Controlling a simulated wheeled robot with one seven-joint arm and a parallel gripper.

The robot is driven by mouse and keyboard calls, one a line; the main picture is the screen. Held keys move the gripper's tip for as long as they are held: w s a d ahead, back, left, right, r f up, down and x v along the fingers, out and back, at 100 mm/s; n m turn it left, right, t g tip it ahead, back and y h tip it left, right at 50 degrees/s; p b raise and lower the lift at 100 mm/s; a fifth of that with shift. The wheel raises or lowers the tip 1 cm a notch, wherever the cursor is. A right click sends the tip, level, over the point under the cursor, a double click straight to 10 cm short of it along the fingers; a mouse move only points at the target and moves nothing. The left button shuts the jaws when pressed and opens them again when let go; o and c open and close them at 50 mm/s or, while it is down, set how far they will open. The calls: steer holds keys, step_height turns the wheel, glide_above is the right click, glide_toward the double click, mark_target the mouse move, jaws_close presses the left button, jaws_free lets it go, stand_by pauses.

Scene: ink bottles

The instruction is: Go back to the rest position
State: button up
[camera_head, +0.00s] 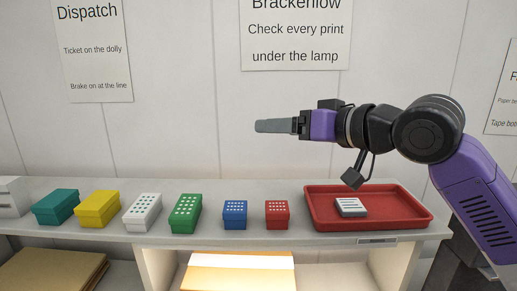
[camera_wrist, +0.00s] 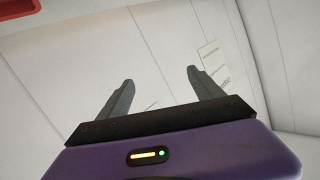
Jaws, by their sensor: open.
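My gripper (camera_head: 272,126) is in the air above the shelf in the head view, pointing left in front of the wall. In the wrist view my gripper (camera_wrist: 160,88) has its two grey fingers spread apart, with nothing between them. My purple and black arm reaches in from the right of the head view. No object is touching the fingers.
A red tray (camera_head: 418,219) holding a white labelled block (camera_head: 351,207) stands on the shelf (camera_head: 330,240). To its left are red (camera_head: 277,220), blue (camera_head: 235,220), green (camera_head: 186,219), white (camera_head: 143,217), yellow (camera_head: 97,212) and teal (camera_head: 56,212) boxes. The air around the gripper is clear.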

steer(key=s+d+f+m+t+h, duration=0.5)
steer(key=s+d+f+t, duration=0.1)
steer(key=s+f, duration=0.25)
steer(key=s+d+f+m+t+h, duration=0.5)
steer(key=s+d+f, duration=0.2)
steer(key=f, duration=0.3)
steer(key=s+f+n+g, duration=0.1)
steer(key=s+f+g, duration=0.1)
steer(key=s+f, duration=0.5)
steer(key=s+d+f+n+g+b, duration=0.1)
steer(key=s+f, duration=0.6)
steer(key=s, duration=0.9)
steer(key=s+d+f+n+g, duration=0.1)
steer(key=s+f+n+g, duration=0.1)
steer(key=s+f+g, duration=0.2)
steer(key=s+f, duration=0.3)
steer(key=s, duration=0.4)
steer(key=shift+s+g+h+b, duration=0.15)
steer(key=shift+g+h+b, duration=0.15)
steer(key=shift+b, duration=0.1)
